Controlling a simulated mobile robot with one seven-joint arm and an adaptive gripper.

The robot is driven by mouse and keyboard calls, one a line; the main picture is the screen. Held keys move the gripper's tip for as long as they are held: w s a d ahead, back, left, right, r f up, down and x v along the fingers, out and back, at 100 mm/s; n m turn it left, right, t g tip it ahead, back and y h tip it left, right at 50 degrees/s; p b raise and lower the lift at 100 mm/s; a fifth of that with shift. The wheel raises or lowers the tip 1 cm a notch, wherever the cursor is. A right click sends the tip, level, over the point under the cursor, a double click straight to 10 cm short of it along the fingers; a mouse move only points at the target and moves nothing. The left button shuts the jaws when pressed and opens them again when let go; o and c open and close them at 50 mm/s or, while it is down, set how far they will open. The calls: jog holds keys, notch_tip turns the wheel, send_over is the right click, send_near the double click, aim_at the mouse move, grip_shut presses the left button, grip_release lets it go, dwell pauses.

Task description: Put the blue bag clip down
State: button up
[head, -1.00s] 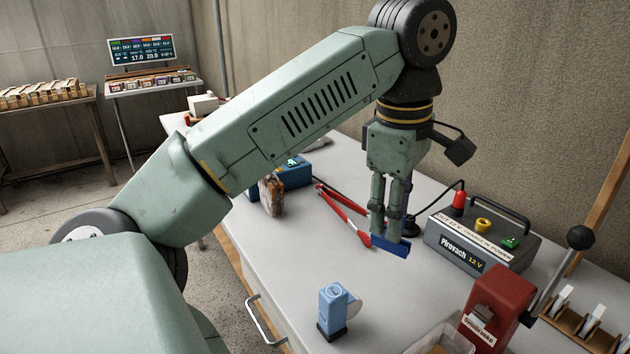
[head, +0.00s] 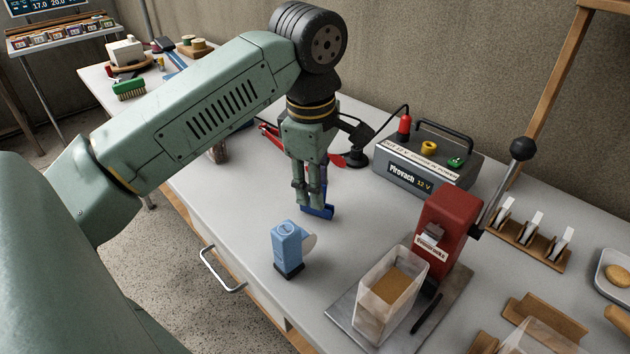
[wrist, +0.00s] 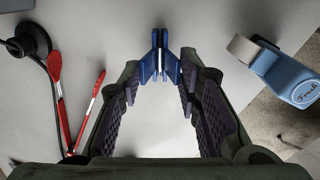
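The blue bag clip (head: 318,212) is at the fingertips of my gripper (head: 312,203), which points straight down over the grey table (head: 240,200). In the wrist view the clip (wrist: 163,62) sits between the two fingertips of my gripper (wrist: 160,78), its blue arms spread toward the fingers. The gripper looks shut on it. The clip is low, at or just above the table top; I cannot tell whether it touches. The fingers hide part of the clip in the head view.
A light blue dispenser (head: 287,250) stands close in front of the clip. Red tongs (wrist: 60,95) lie behind, beside a black round base (wrist: 28,42). A grey power box (head: 425,165), a red lever press (head: 445,225) and a clear bin (head: 390,300) stand to the right.

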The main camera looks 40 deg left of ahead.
jog(key=shift+f, duration=0.15)
jog(key=shift+f+b, duration=0.65)
jog(key=o, duration=0.5)
jog(key=shift+o, duration=0.2)
jog(key=shift+r, duration=0.1)
notch_tip(320, 180, up, 13)
jog(key=s+p, duration=0.1)
jog(key=shift+d, duration=0.15)
